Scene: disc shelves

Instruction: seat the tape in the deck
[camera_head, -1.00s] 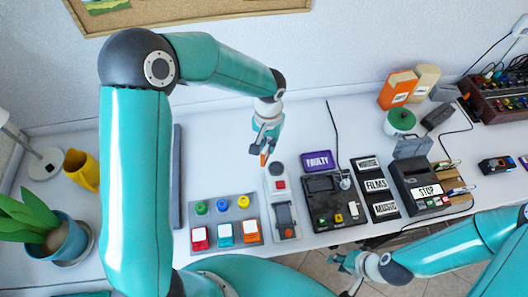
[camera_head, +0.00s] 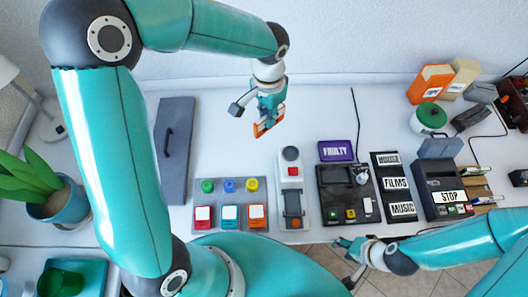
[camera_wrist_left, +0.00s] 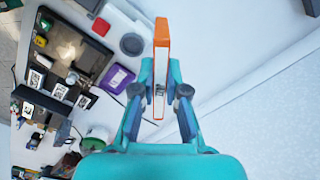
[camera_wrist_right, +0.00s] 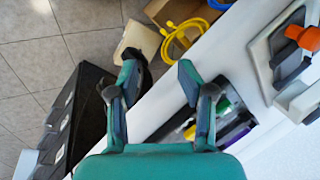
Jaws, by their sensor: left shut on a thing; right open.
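My left gripper (camera_head: 268,112) is shut on a thin orange-and-white tape (camera_head: 262,128), above the table's back part and behind the button panels. In the left wrist view the tape (camera_wrist_left: 161,60) stands edge-on between the fingertips (camera_wrist_left: 160,75). A black deck-like machine (camera_head: 335,178) with green and yellow buttons is to its right, on the table; the left wrist view shows it (camera_wrist_left: 75,50) at upper left. Another black machine (camera_head: 434,178) bears a STOP label. I cannot tell which is the deck. My right gripper (camera_head: 345,262) is open and empty beyond the table's front edge.
Near the black machine are a purple FAULTY tray (camera_head: 338,151) and a black rack (camera_head: 388,172) with several labels. A white console (camera_head: 292,180), a grey button panel (camera_head: 217,187) and a flat grey panel (camera_head: 174,140) lie left. The table's back middle is clear.

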